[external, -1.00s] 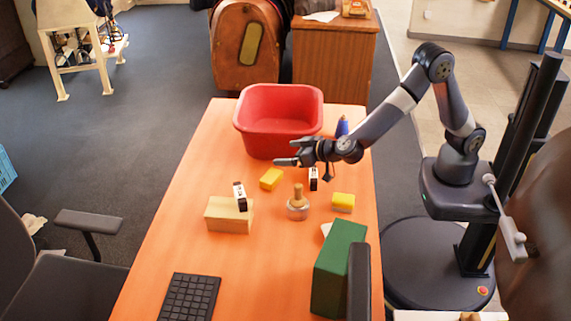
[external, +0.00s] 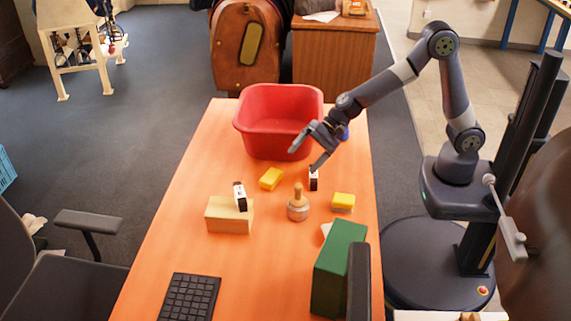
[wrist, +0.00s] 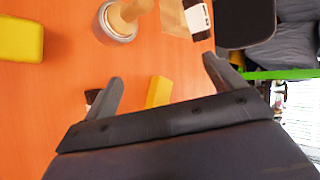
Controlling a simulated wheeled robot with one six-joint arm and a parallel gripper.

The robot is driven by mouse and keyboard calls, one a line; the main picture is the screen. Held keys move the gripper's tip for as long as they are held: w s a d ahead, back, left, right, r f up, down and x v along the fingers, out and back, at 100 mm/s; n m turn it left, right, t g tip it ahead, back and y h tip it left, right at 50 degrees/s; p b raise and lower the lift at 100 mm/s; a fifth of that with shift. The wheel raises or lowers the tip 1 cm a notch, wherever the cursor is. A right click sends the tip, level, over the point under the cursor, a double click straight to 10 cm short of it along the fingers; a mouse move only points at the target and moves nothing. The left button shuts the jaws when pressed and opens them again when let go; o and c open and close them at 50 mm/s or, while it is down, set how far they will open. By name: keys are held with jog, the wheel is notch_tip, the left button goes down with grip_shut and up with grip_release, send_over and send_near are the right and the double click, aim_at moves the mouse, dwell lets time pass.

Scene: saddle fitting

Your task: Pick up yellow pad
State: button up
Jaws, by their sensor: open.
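Two yellow pieces lie on the orange table. One yellow pad (external: 270,179) is left of centre, in front of the red tub; in the wrist view this pad (wrist: 158,92) shows between my fingers, its near part hidden by the gripper body. The other yellow piece (external: 343,202) has a greyish lower edge and lies farther right; it also shows at the wrist view's left edge (wrist: 20,40). I cannot tell which is meant. My gripper (external: 303,160) is open and empty, tilted downward above the table near the first pad. Its spread fingers also show in the wrist view (wrist: 163,70).
A small black-and-white item (external: 313,179) stands close to one fingertip. A wooden-knobbed metal weight (external: 298,209), a wooden block (external: 229,215) with another black-and-white item (external: 240,196), and a green box (external: 338,270) are nearer the camera. The red tub (external: 278,100) stands behind.

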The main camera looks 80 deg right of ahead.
jog(key=s+d+r+m+g+y, duration=0.1)
jog(key=s+r+m+g+y, duration=0.15)
jog(key=s, duration=0.45)
jog(key=s+d+r+m+g+y, duration=0.1)
jog(key=s+r+m+g+y, duration=0.1)
jog(key=s+m+g+y, duration=0.35)
jog(key=n+t+h, duration=0.1)
jog(key=t+h, duration=0.1)
send_near(342, 208)
jog(key=shift+d+r, duration=0.7)
jog(key=shift+d, duration=0.1)
jog(key=shift+f, duration=0.35)
jog(key=shift+a+f, duration=0.25)
jog(key=shift+a, duration=0.05)
jog(key=x, duration=1)
jog(key=shift+s+a+p, duration=0.1)
jog(key=shift+p, duration=0.2)
jog(key=c, duration=1.1)
